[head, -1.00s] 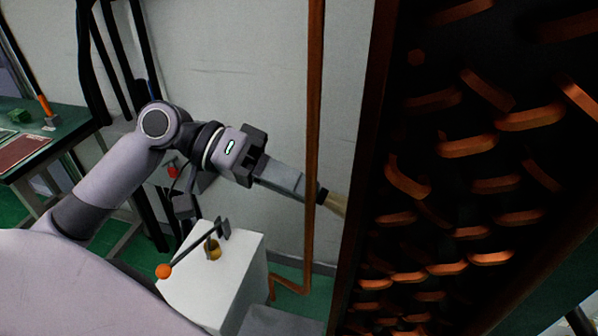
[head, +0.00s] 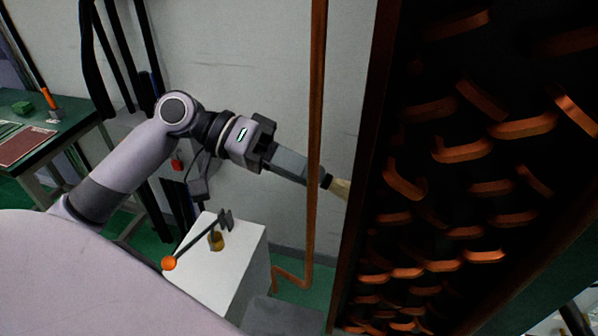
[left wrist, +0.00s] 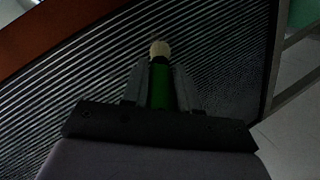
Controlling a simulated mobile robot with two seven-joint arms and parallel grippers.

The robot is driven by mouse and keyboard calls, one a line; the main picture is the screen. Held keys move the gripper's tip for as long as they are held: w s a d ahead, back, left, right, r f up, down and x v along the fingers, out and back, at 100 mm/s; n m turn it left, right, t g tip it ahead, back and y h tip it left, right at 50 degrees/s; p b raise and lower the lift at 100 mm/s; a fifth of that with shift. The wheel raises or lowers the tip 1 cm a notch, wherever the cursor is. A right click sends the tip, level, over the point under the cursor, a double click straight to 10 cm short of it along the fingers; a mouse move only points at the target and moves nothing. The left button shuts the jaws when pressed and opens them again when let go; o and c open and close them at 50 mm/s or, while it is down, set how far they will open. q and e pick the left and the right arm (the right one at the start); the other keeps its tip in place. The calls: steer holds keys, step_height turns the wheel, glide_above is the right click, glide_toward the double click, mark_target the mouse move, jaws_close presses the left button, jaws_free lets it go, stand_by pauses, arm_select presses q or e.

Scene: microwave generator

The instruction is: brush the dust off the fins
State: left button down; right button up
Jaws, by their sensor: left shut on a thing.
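My left gripper (head: 296,168) is shut on a brush with pale bristles (head: 340,187). In the left wrist view the brush's green handle (left wrist: 159,88) sits between the two grey fingers, with the cream bristle tip (left wrist: 160,48) ahead of them. The fins (left wrist: 95,75) show there as dark and light parallel lines behind the brush. I cannot tell whether the bristles touch them. In the head view the brush is beside the left edge of the dark unit with copper tube bends (head: 490,188). The fin face is hidden from the head view. My right gripper is not in view.
A vertical copper pipe (head: 316,120) crosses in front of my left gripper's fingers. Below is a white box (head: 235,275) with a brass fitting and an orange-knobbed lever (head: 168,263). A green-topped table (head: 70,118) stands at the left.

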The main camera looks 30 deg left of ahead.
arm_select(q)
steer(key=shift+w+a+r+p, duration=0.55)
steer(key=shift+w+a+p, duration=0.4)
steer(key=shift+w, duration=2.5)
steer(key=s+d, duration=0.3)
steer(key=s, duration=0.7)
steer(key=shift+s, duration=0.25)
steer(key=shift+w, duration=0.1)
steer(key=w+a, duration=0.2)
steer(key=w, duration=0.8)
steer(key=shift+w+a, duration=0.15)
steer(key=shift+a, duration=0.2)
steer(key=shift+a, duration=0.15)
steer(key=shift+s+a+b, duration=0.15)
steer(key=shift+s+a, duration=0.1)
steer(key=shift+a, duration=0.7)
steer(key=shift+s+a+b, duration=0.2)
steer(key=shift+s+a, duration=0.1)
steer(key=shift+a, duration=0.6)
steer(key=shift+s+a+b, duration=0.15)
steer(key=shift+s+a, duration=0.1)
steer(key=shift+a, duration=0.7)
